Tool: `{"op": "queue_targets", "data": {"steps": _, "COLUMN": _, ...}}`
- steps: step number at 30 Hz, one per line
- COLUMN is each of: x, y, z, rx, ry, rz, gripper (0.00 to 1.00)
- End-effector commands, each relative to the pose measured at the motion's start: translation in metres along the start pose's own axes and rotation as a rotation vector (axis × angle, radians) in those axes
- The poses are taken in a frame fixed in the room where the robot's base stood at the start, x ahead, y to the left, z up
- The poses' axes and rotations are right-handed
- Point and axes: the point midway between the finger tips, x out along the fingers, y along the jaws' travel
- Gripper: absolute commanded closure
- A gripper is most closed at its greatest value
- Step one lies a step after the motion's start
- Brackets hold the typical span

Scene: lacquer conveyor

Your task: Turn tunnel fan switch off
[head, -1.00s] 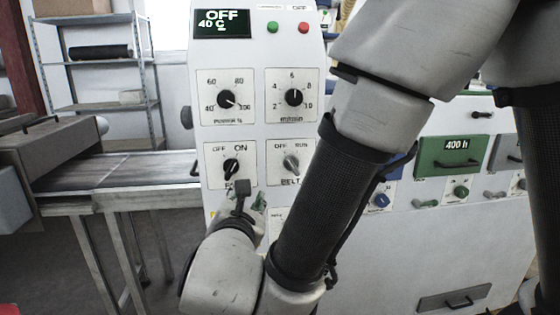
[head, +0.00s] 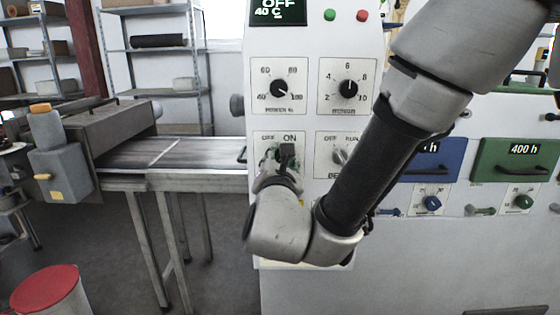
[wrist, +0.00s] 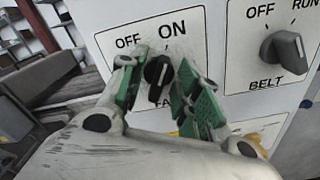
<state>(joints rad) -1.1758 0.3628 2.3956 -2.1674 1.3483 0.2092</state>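The black fan switch knob (wrist: 158,71) sits on a white plate on the machine panel, below the words OFF and ON, in the wrist view. Its handle stands near upright, leaning a little towards ON at upper right. The label under it is partly hidden. My gripper (wrist: 160,84) is open, with one green-padded finger on each side of the knob. Narrow gaps seem to show, but I cannot tell whether either pad touches. In the head view my gripper (head: 285,162) is in front of the fan plate and hides most of the knob.
The belt switch (wrist: 284,51) is just right of the fan plate. Two dials, the power dial (head: 278,88) and its neighbour (head: 348,88), sit above. A display (head: 277,11) reads OFF and 40 C. A conveyor (head: 170,155) extends left; a red-lidded bin (head: 48,290) stands lower left.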

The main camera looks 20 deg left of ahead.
Motion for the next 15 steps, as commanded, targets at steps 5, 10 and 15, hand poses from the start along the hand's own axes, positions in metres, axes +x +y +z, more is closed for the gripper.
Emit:
{"op": "queue_targets", "data": {"steps": 5, "x": -0.0002, "y": -0.0002, "z": 0.0, "rx": 0.0, "ry": 0.0, "rz": 0.0, "gripper": 0.85}}
{"op": "queue_targets", "data": {"steps": 10, "x": -0.0003, "y": -0.0003, "z": 0.0001, "rx": 0.0, "ry": 0.0, "rz": -0.001, "gripper": 1.0}}
{"op": "queue_targets", "data": {"steps": 15, "x": -0.0003, "y": -0.0004, "z": 0.0001, "rx": -0.004, "ry": 0.0, "rz": -0.001, "gripper": 1.0}}
